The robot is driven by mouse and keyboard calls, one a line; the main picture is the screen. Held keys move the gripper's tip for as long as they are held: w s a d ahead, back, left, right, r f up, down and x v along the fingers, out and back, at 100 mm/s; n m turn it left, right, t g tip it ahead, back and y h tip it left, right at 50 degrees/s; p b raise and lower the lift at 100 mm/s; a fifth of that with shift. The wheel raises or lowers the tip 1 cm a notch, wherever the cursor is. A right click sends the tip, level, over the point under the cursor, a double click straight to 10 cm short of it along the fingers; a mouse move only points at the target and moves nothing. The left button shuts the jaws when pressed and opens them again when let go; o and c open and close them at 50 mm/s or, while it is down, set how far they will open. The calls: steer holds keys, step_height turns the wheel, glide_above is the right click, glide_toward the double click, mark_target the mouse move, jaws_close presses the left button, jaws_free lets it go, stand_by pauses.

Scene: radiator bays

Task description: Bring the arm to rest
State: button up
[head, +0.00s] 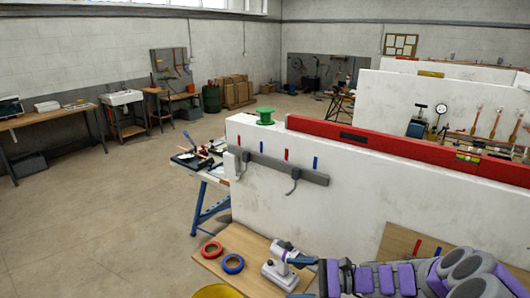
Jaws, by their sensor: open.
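My arm, grey with purple panels, lies low across the lower right of the head view, pointing left. Nothing is clearly seen held between the fingers.
Red tape (212,249) and blue tape (233,263) lie on the board. A yellow round thing (217,291) is at the bottom edge. A white partition wall (330,188) with a red level (400,148) and green spool (265,116) stands behind. The floor at left is clear.

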steer(key=s+a+r+n+g+h, duration=0.3)
steer(key=s+a+n, duration=0.15)
steer(key=s, duration=0.45)
steer(key=s+a+r+n+g+h, duration=0.3)
steer(key=s+n+h, duration=0.15)
steer(key=s, duration=0.45)
steer(key=s+d+n+t+h, duration=0.2)
steer(key=s+d+n+h, duration=0.3)
steer(key=s+d+h, duration=0.4)
steer(key=s+d, duration=0.4)
steer(key=s, duration=0.2)
steer(key=shift+f, duration=0.3)
steer(key=shift+c, duration=0.2)
